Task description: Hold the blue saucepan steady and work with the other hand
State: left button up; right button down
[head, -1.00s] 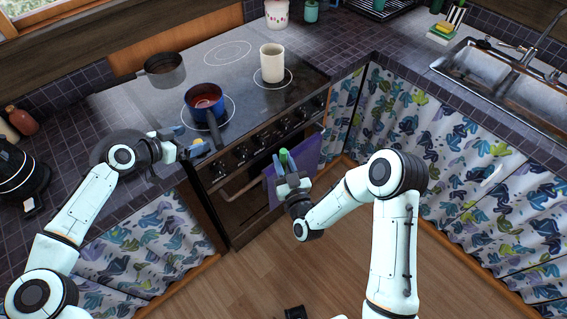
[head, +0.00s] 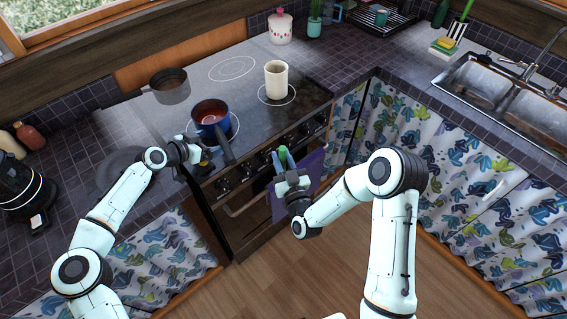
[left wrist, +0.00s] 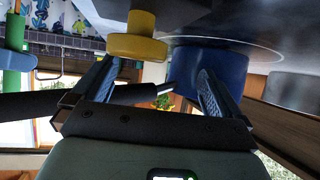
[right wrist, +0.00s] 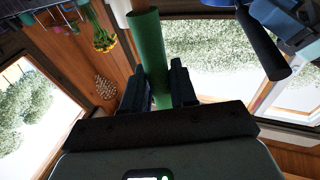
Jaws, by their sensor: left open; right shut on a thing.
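The blue saucepan (head: 211,112), reddish inside, stands on a hob ring, its dark handle (head: 227,152) pointing to the front edge. My left gripper (head: 197,153) is open beside the pan, left of the handle in the head view. In the left wrist view the pan's blue side (left wrist: 210,72) shows just beyond the fingers, and the dark handle (left wrist: 135,95) crosses between them; I cannot tell whether they touch it. My right gripper (head: 284,168) is shut on a green cylinder (right wrist: 148,50), in front of the stove and right of the handle.
A grey pot (head: 170,88) stands behind the saucepan and a cream mug (head: 276,80) to its right. A yellow round thing (left wrist: 137,40) is close to my left fingers. A purple cloth (head: 303,180) hangs at the oven front. The hob's back middle is clear.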

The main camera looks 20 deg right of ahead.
pick_arm(q)
jog(key=shift+p+x, duration=0.3)
jog(key=shift+x, duration=0.75)
jog(key=shift+s, duration=0.1)
grip_shut()
jog(key=shift+c, duration=1.4)
grip_release()
